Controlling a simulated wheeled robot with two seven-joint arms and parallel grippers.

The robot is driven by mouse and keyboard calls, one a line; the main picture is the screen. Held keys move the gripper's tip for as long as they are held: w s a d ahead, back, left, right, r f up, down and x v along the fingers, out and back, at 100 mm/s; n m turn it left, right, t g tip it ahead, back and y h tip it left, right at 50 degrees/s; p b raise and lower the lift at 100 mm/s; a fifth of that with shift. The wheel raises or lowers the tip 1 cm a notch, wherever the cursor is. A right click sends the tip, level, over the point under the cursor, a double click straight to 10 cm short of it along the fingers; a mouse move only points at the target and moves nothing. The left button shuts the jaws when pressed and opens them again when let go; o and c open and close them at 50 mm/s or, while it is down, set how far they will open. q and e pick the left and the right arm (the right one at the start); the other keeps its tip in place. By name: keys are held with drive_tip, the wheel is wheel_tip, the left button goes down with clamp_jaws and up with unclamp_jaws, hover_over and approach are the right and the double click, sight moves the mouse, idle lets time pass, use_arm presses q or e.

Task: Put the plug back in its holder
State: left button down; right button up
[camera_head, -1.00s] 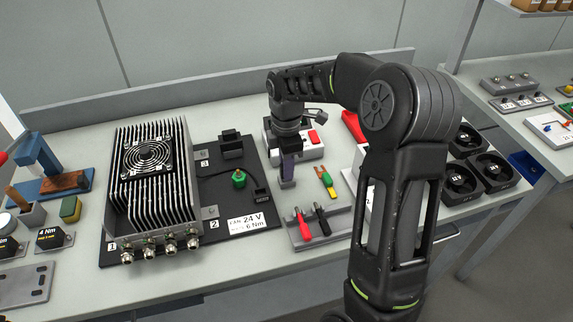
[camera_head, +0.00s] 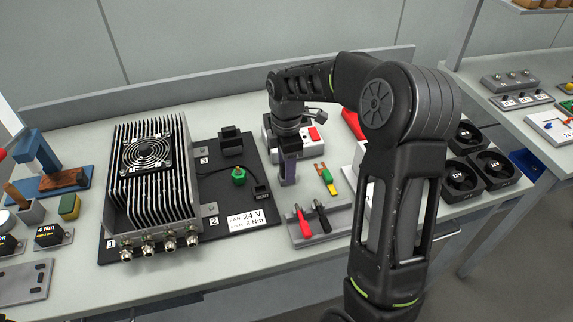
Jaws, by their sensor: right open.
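A green plug (camera_head: 238,176) lies on the black mounting plate (camera_head: 222,195), right of the finned heatsink unit, with a thin black cable beside it. A small black socket-like block (camera_head: 262,191) sits to its lower right, and a larger black block (camera_head: 231,142) stands above it. I cannot tell for certain which is the holder. My right gripper (camera_head: 288,181) points down just right of the plate, apart from the plug. It is open, and I see nothing between its fingers. My left gripper is not in view.
The finned heatsink unit (camera_head: 155,190) with a fan fills the plate's left side. A grey rack (camera_head: 325,224) with red and black handles stands below my right gripper. Black fans (camera_head: 462,178) are further right. The front table strip is clear.

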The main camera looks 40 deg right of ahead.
wheel_tip(320, 180, up, 8)
drive_tip(key=shift+f+b, duration=0.1)
drive_tip(key=shift+b, duration=0.25)
idle(0.9)
